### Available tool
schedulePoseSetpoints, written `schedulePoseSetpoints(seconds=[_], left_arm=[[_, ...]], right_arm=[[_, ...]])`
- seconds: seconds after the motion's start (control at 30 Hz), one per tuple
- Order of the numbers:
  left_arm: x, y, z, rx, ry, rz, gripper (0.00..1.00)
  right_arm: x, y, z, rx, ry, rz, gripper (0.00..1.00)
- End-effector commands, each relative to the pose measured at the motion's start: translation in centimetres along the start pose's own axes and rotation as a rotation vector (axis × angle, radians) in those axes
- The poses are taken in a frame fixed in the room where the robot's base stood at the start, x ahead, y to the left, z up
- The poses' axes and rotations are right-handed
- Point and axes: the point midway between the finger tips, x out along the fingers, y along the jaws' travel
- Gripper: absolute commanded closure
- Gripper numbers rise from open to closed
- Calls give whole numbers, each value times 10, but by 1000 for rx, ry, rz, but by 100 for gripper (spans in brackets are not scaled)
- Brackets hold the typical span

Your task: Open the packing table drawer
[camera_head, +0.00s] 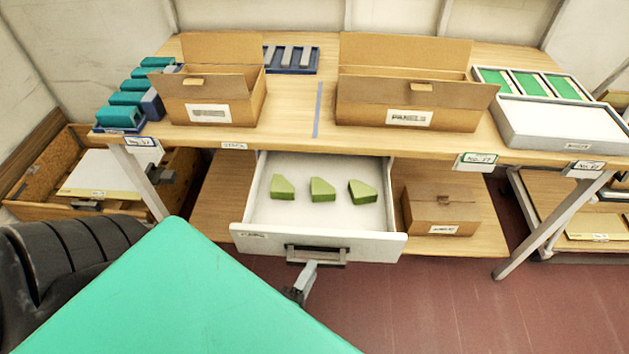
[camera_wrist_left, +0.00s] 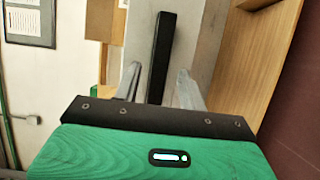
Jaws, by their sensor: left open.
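The packing table drawer (camera_head: 375,247) is pulled out below the table top in the head view. Its white front carries a dark handle (camera_head: 330,256). Three green angled blocks (camera_head: 322,190) lie inside it. My left gripper (camera_head: 304,280) is at the handle, with its green housing hiding part of the floor in front. In the left wrist view the black handle (camera_wrist_left: 163,45) runs between the two open fingers (camera_wrist_left: 158,85), with gaps visible beside it. Whether a finger touches the handle is unclear. My right gripper is not in view.
The packing table (camera_head: 295,115) bears two open cardboard boxes, teal blocks at the left and trays at the right. A closed carton (camera_head: 438,212) stands on the lower shelf right of the drawer. A table leg (camera_head: 555,225) slants at the right. Red floor (camera_head: 450,300) is clear in front.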

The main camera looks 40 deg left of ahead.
Motion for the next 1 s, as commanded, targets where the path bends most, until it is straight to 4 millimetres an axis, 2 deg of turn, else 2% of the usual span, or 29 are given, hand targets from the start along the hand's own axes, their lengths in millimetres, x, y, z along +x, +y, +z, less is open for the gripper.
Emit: schedulePoseSetpoints(seconds=[0.03,0.1,0.3,0.5,0.7,1.0], left_arm=[[-12,-3,0,0,-2,-4,58],[-27,-3,0,0,-1,-5,58],[-67,-3,0,0,-2,-5,58],[-92,-2,0,-1,-1,-3,58],[-100,0,0,-1,0,0,58],[-100,0,0,-1,0,0,58]], right_arm=[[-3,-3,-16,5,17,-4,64],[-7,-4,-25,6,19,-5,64],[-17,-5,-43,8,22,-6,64],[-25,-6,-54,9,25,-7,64],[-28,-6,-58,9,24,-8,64],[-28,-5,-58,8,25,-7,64]])
